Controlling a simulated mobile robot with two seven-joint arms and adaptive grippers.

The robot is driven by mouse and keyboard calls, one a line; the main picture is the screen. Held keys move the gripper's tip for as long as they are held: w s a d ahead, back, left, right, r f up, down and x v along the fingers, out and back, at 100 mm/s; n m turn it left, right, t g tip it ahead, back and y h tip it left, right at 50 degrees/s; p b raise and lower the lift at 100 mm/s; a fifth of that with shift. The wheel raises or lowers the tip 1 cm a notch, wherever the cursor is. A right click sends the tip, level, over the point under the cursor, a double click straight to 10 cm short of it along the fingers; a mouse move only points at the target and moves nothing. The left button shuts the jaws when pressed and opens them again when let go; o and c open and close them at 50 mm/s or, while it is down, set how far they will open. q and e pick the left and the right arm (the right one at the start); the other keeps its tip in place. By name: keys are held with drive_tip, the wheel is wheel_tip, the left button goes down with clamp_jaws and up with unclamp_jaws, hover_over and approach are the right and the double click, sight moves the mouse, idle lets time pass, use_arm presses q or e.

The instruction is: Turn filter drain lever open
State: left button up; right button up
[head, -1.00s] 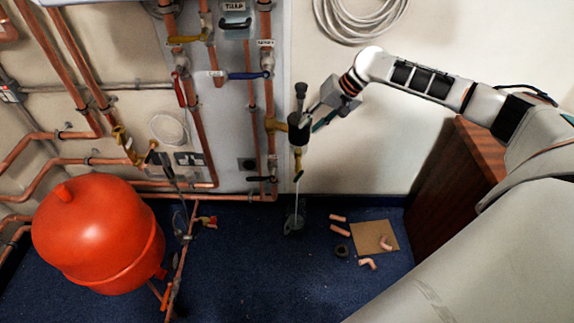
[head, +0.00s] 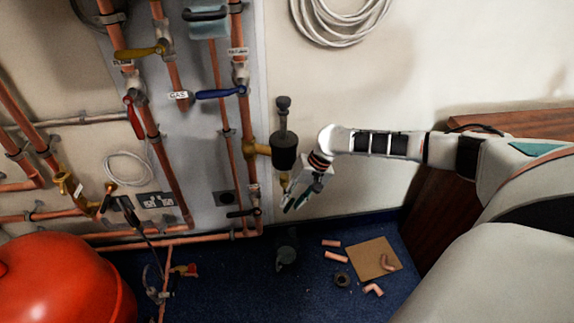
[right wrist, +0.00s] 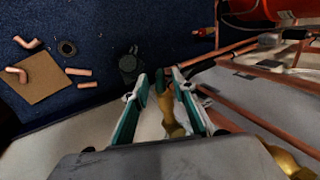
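The black filter (head: 284,152) hangs upright on a brass side fitting beside the pipe board in the head view. Its brass drain valve (head: 285,182) sits below it, partly hidden by my right gripper (head: 291,203). In the right wrist view the two green-and-grey fingers of the right gripper (right wrist: 160,82) are apart. The brass drain part (right wrist: 168,108) shows between them, nearer the right finger. I cannot tell whether they touch it. The drain lever itself cannot be made out clearly. My left gripper is not in view.
Copper pipes (head: 245,130) with a blue lever (head: 220,93) and a black lever (head: 243,212) stand left of the filter. A dark grey object (head: 286,252) is on the blue floor below. Copper elbows lie around a brown board (head: 362,260). A red vessel (head: 60,285) stands at left.

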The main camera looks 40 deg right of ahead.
drive_tip(key=shift+a+f, duration=0.2)
drive_tip(key=shift+f, duration=0.45)
drive_tip(key=shift+w, duration=0.1)
drive_tip(key=shift+w+r, duration=0.1)
clamp_jaws()
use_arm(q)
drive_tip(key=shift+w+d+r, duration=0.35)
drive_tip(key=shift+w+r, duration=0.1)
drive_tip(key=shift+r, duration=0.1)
